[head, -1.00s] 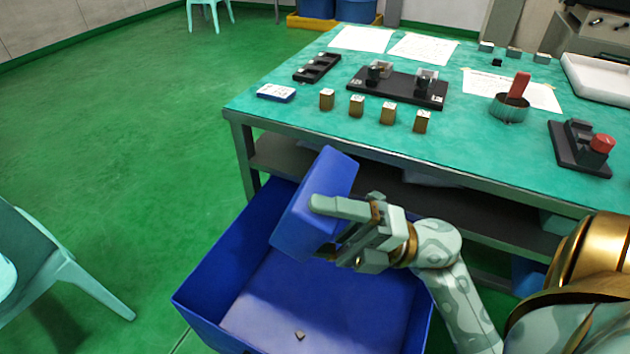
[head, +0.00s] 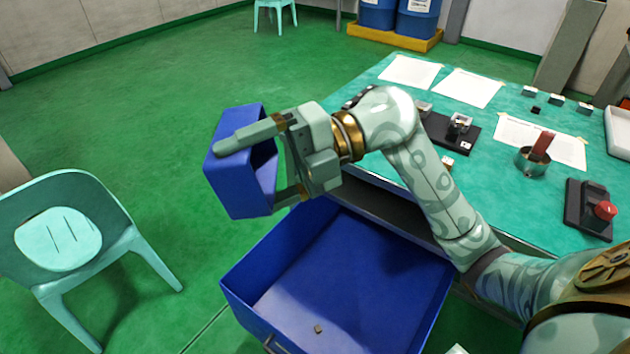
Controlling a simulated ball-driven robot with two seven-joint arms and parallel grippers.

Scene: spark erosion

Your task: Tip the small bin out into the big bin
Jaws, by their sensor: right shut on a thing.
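The small blue bin (head: 228,188) is held up in the air at the left of the picture's middle, above and left of the big bin's far left corner. It is tipped on its side, its opening turned right towards my arm. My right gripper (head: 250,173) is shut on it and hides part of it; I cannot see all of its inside. The big blue bin (head: 262,310) stands below, in front of the table. One small grey-brown piece (head: 318,328) lies on its floor. My left gripper is not in view.
The green-topped table (head: 490,185) with papers, small blocks and fixtures is at right, partly behind my arm. A pale green chair (head: 65,240) stands at left. Blue drums (head: 415,22) stand on a yellow tray at the back. The green floor (head: 150,100) behind the small bin is clear.

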